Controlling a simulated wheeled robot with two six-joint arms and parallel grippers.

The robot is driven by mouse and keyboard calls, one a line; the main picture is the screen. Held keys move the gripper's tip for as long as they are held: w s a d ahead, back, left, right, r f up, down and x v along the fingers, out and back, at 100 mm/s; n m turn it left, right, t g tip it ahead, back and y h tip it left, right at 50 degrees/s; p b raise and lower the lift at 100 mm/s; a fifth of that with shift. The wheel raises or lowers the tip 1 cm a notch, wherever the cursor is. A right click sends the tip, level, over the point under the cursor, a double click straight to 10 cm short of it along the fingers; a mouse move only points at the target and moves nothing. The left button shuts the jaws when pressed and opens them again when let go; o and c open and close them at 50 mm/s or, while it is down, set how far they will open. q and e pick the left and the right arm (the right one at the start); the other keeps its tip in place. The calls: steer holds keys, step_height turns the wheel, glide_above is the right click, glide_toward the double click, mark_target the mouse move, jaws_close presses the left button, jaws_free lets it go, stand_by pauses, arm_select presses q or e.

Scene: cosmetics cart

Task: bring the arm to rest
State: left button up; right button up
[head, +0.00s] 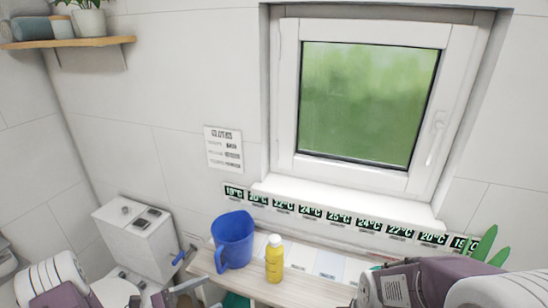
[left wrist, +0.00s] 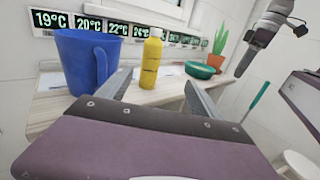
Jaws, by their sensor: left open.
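My left gripper (head: 188,288) is at the bottom of the head view, near the left end of the wooden counter. In the left wrist view its two grey fingers (left wrist: 157,90) stand wide apart with nothing between them. Beyond them are a blue pitcher (head: 233,240) and a yellow bottle with a white cap (head: 274,259), both upright on the counter. They also show in the left wrist view, the pitcher (left wrist: 86,62) at left and the bottle (left wrist: 151,62) near the middle. My right arm (head: 440,284) enters at lower right; its jaws are not visible.
The wooden counter (head: 262,289) runs below a window (head: 362,101) and a row of temperature labels (head: 341,218). A green bowl (left wrist: 202,71) and a potted plant (left wrist: 217,62) stand farther along it. A toilet (head: 136,243) is at left. The counter's front edge is close to my left gripper.

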arm_select(q)
steer(key=d+r+m+g+h, duration=0.1)
steer(key=d+r+m+g, duration=0.5)
steer(key=d, duration=0.4)
steer(key=s+d+r+m+g+y, duration=0.1)
steer(key=s+d+r+m+g, duration=0.1)
steer(key=s+d+m+g, duration=0.3)
steer(key=s+a+f+m+g+y, duration=0.25)
steer(key=s+f+m+y, duration=0.25)
steer(key=s+m+y, duration=0.5)
steer(key=w+a+f+m+t+y, duration=0.2)
steer(key=w+a+m+t+y, duration=0.1)
steer(key=a, duration=0.7)
steer(key=shift+w+a+f+t+y, duration=0.35)
steer(key=shift+w+t+y, duration=0.55)
steer(key=shift+w+t, duration=0.1)
steer(key=shift+s, duration=0.2)
